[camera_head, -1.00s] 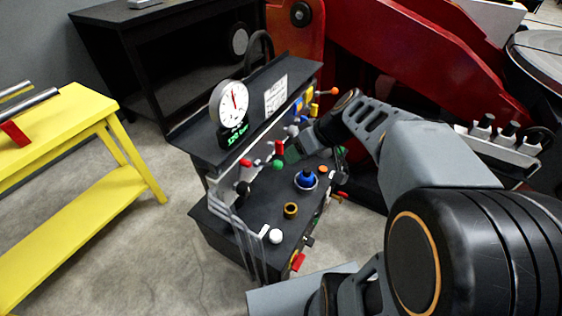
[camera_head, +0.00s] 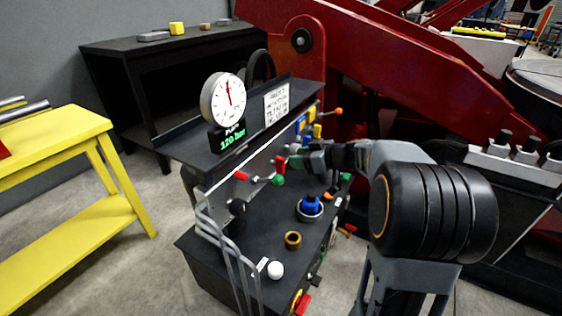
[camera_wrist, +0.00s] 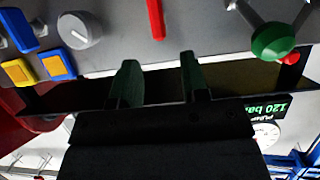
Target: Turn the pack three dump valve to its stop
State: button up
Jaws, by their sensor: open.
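My gripper (camera_head: 297,160) is open and empty at the front of the control stand's panel. In the wrist view my gripper (camera_wrist: 160,80) has its two dark green fingers apart. A red lever (camera_wrist: 155,18) lies beyond the fingertips, lined up with the gap and apart from both fingers. In the head view a red handle (camera_head: 280,163) shows just left of my gripper. A green-centred valve wheel (camera_wrist: 272,42) sits to the right in the wrist view; its green part (camera_head: 278,180) also shows in the head view. I cannot read which valve belongs to pack three.
A gauge (camera_head: 223,98) with a "120 bar" display (camera_head: 231,137) stands on the stand's shelf (camera_head: 190,150). A blue knob (camera_head: 311,205) and brass ring (camera_head: 292,240) are on the lower deck. A grey knob (camera_wrist: 80,28) and blue-yellow switches (camera_wrist: 57,65) are left of the lever.

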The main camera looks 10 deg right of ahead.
aim_at(283, 158)
jog(key=x, duration=0.7)
jog(key=shift+a+f+b, duration=0.1)
jog(key=shift+b, duration=0.2)
grip_shut()
